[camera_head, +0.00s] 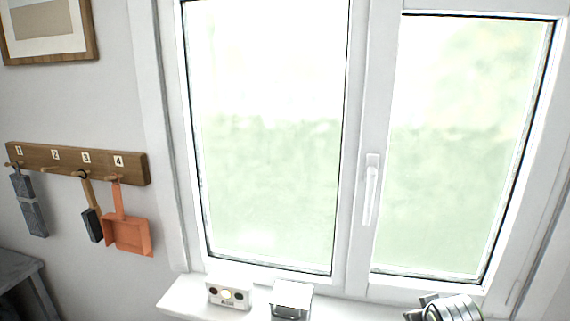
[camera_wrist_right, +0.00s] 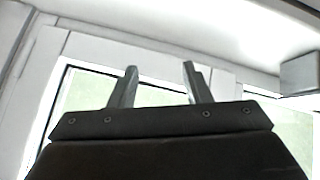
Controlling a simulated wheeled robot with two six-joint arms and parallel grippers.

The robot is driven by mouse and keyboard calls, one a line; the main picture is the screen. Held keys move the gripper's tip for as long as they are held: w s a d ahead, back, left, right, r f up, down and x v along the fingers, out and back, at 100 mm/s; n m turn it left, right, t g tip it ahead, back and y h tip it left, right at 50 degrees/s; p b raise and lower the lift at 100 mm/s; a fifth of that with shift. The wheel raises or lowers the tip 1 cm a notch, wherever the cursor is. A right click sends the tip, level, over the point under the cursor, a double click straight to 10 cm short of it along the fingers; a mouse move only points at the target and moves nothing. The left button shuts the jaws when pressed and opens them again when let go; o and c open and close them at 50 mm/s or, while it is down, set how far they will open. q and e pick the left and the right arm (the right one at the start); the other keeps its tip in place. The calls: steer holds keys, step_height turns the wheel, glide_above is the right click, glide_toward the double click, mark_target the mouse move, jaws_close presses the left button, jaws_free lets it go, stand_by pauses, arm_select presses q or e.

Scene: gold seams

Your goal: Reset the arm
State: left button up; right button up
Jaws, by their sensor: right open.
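My right gripper (camera_wrist_right: 159,66) is open, with its two dark fingers apart and nothing between them in the right wrist view. In the head view, what appears to be the same gripper (camera_head: 421,306) shows at the bottom right, over the window sill, in front of the window. The silver wrist behind it is cut off by the lower edge. My left gripper is in neither view.
The white window (camera_head: 370,150) is shut. A small panel with round buttons (camera_head: 229,295) and a white-topped box (camera_head: 291,299) stand on the sill (camera_head: 183,296). A numbered wooden rack (camera_head: 70,163) holds a grey tool, a brush and an orange dustpan (camera_head: 127,234).

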steer(key=s+f+m+g, duration=0.1)
steer(key=s+f, duration=0.4)
steer(key=s, duration=0.6)
steer(key=s+f+g, duration=0.2)
steer(key=s+f, duration=0.2)
steer(key=s, duration=0.7)
steer(key=s+f+m+g, duration=0.1)
steer(key=s+f, duration=0.4)
steer(key=s, duration=0.5)
step_height(320, 180, down, 28)
steer(key=d+g+y+b, duration=0.1)
steer(key=g+b, duration=0.1)
steer(key=b, duration=0.3)
steer(key=s+f+b, duration=0.2)
steer(key=s+f, duration=0.5)
steer(key=f, duration=0.4)
steer(key=s+f+b, duration=0.3)
steer(key=s+f, duration=0.5)
steer(key=f, duration=0.3)
steer(key=shift+a+f+g+y, duration=0.3)
steer(key=shift+a+f+g, duration=0.05)
steer(key=shift+a+g, duration=0.1)
